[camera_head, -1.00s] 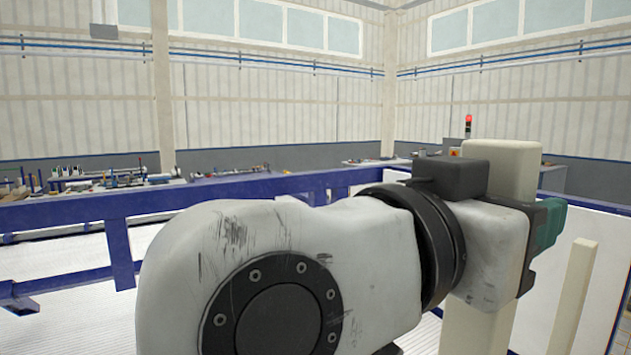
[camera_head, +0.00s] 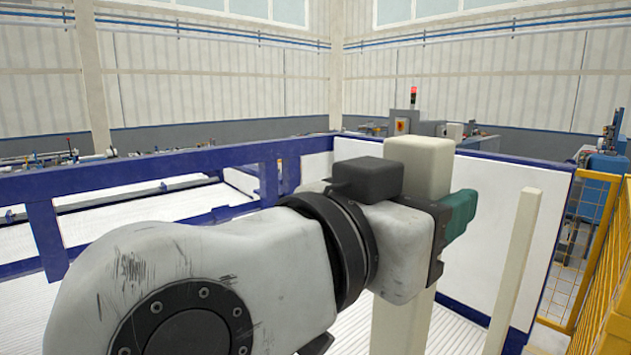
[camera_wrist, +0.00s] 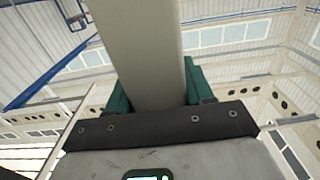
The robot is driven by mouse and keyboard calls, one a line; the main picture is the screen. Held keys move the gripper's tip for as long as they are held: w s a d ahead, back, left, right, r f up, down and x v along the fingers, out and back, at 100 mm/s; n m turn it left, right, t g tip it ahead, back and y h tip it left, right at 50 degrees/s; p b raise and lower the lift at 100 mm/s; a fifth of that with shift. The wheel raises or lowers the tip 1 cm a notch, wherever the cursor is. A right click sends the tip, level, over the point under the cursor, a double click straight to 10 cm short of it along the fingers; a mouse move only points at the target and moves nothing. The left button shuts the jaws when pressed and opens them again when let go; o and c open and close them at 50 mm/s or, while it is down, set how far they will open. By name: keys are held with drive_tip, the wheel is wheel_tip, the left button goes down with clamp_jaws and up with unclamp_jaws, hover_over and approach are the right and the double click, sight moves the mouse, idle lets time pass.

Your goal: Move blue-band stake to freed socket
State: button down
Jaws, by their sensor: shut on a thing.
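A thick cream square stake (camera_head: 418,170) stands upright in my gripper (camera_head: 450,216); its lower part runs out of the bottom of the head view. In the wrist view the stake (camera_wrist: 147,50) passes between the teal fingers of my gripper (camera_wrist: 158,92), which are shut on it. No blue band shows on the visible part of the stake. Its lower end is hidden, and no socket is in view. A second, thinner cream stake (camera_head: 515,260) stands to the right of my gripper, apart from it and slightly tilted in the picture.
A blue-framed fence (camera_head: 170,168) with white panels (camera_head: 460,235) runs behind my arm. A yellow mesh barrier (camera_head: 610,285) stands at the right edge. Machines with a red lamp (camera_head: 413,95) stand beyond the fence. White ribbed floor (camera_head: 100,300) shows at the left.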

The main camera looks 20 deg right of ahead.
drive_tip(key=b, duration=0.5)
hover_over(388, 339)
drive_tip(key=d, duration=0.3)
wheel_tip(388, 339, down, 7)
drive_tip(key=shift+w, duration=0.45)
drive_tip(key=shift+s+a, duration=0.1)
drive_tip(key=shift+a, duration=0.25)
drive_tip(key=shift+f+b, duration=0.45)
drive_tip(key=shift+b, duration=0.25)
drive_tip(key=shift+f+b, duration=0.85)
drive_tip(key=shift+f, duration=0.25)
idle(0.4)
drive_tip(key=shift+f+b, duration=1.1)
drive_tip(key=shift+f, duration=0.15)
drive_tip(key=shift+f+b, duration=1)
